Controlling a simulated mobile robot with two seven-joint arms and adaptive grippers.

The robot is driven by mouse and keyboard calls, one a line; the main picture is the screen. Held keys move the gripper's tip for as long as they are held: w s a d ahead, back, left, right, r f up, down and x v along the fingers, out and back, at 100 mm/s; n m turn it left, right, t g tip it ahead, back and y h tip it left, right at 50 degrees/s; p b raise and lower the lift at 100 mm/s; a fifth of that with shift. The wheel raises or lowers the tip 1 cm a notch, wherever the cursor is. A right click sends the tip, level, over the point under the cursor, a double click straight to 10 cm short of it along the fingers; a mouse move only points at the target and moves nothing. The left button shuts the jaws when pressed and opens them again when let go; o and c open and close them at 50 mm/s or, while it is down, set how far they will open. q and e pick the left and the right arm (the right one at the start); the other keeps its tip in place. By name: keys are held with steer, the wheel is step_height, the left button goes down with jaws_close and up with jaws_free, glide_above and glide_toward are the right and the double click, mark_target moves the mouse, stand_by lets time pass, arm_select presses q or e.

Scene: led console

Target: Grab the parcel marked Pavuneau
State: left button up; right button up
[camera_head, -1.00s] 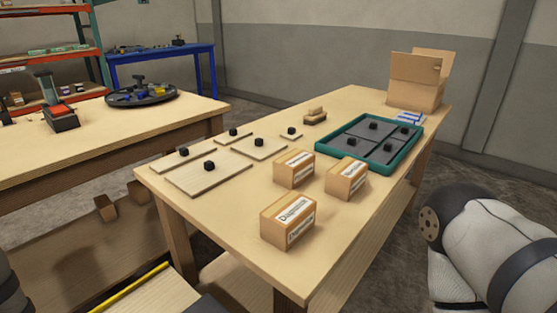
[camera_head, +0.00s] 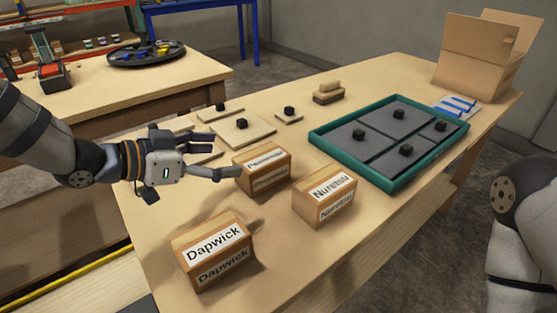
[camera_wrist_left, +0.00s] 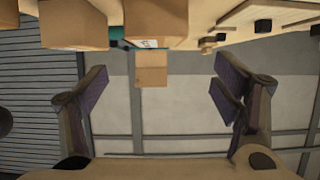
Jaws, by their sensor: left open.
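Three brown parcels with white labels stand on the table. The near one reads Dapwick (camera_head: 217,252) and the right one Nuretsu (camera_head: 326,202). The back one, the Pavuneau parcel (camera_head: 266,175), has a blurred label that seems to start with P. My left gripper (camera_head: 222,158) is open and empty at its left side, one finger close to the box; contact cannot be told. In the left wrist view, which is upside down, a parcel (camera_wrist_left: 155,18) shows at the top middle, between the lines of the spread fingers (camera_wrist_left: 160,84). My right gripper is out of view.
Flat wooden boards with black knobs (camera_head: 242,130) lie behind the left gripper. A teal-rimmed tray (camera_head: 316,138) is right of the parcels, with small wooden blocks (camera_head: 328,93) behind. An open carton (camera_head: 472,70) stands at the back right. The front table strip is clear.

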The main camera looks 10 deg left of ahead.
mark_target(254, 159)
arm_select(q)
steer(key=x, duration=0.3)
steer(key=b+x, duration=0.1)
steer(key=x, duration=0.3)
steer(key=f+x, duration=0.1)
steer(key=x, duration=0.2)
steer(key=shift+s+d+f+b, duration=0.1)
steer(key=shift+s+f+b, duration=0.1)
steer(key=shift+b, duration=0.1)
steer(key=shift+w+d, duration=0.15)
steer(key=shift+w, duration=0.05)
steer(key=shift+r, duration=0.1)
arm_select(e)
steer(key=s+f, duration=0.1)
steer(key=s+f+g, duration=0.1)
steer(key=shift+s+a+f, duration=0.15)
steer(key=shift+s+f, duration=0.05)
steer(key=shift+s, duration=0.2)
